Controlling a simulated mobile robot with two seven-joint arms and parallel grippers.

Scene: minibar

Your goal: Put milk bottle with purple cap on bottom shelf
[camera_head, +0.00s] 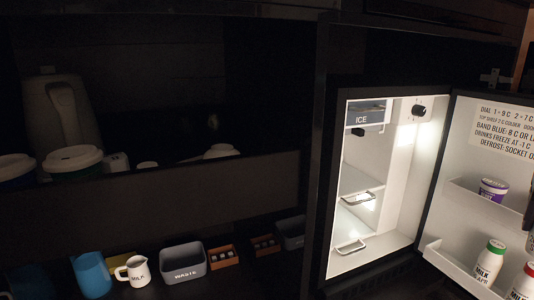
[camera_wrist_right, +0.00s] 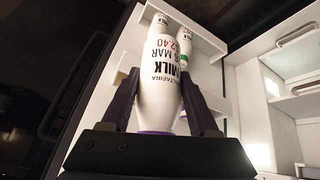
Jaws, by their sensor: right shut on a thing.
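A milk bottle with a purple cap (camera_wrist_right: 158,85) fills the middle of the right wrist view. It is white with black and red print, and its purple band shows at the lower end. My right gripper (camera_wrist_right: 157,80) is shut on it, one dark finger on each side. In the head view the held bottle cannot be made out. The open minibar (camera_head: 385,180) is lit inside. Its bottom shelf (camera_head: 350,248) has a wire front rail and looks empty, as does the shelf (camera_head: 357,199) above it. My left gripper is in neither view.
The open door (camera_head: 450,140) stands to the right. Its racks hold a purple-lidded pot (camera_head: 493,190), a green-capped milk bottle (camera_head: 489,262) and a red-capped one (camera_head: 523,282). An ice compartment (camera_head: 365,118) is at the top. A waste bin (camera_head: 184,264) and milk jug (camera_head: 134,271) stand left.

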